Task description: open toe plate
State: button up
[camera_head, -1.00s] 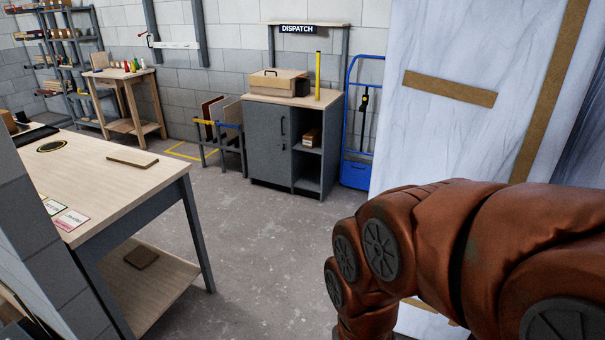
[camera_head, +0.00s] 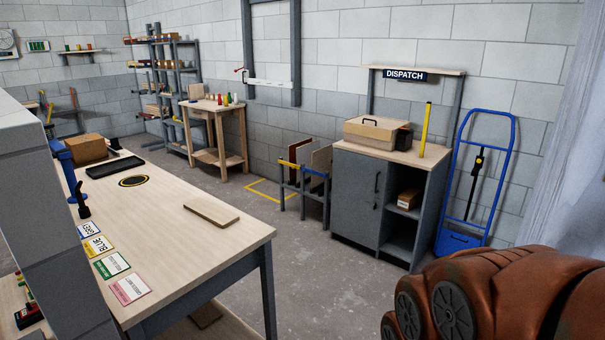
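A blue hand truck (camera_head: 484,170) stands upright against the back wall, right of the dispatch cabinet. Its blue toe plate (camera_head: 459,241) is at the bottom of the frame and looks folded up against it. A dark strap or latch with a yellow part (camera_head: 476,172) hangs on the middle of the frame. My brown-covered arm fills the lower right corner, in front of the floor near the hand truck. My gripper is out of view.
The grey dispatch cabinet (camera_head: 354,197) carries a wooden box (camera_head: 377,132) and a yellow upright bar (camera_head: 424,130). A long workbench (camera_head: 180,240) with coloured cards stands at left. A board rack (camera_head: 304,187) stands left of the cabinet. Grey floor between bench and cabinet is clear.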

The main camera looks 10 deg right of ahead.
aim_at(450, 242)
jog(key=z, duration=0.2)
jog(key=i, duration=1.4)
jog(key=z, duration=0.85)
jog(key=i, duration=2.65)
jog(key=u, duration=0.05)
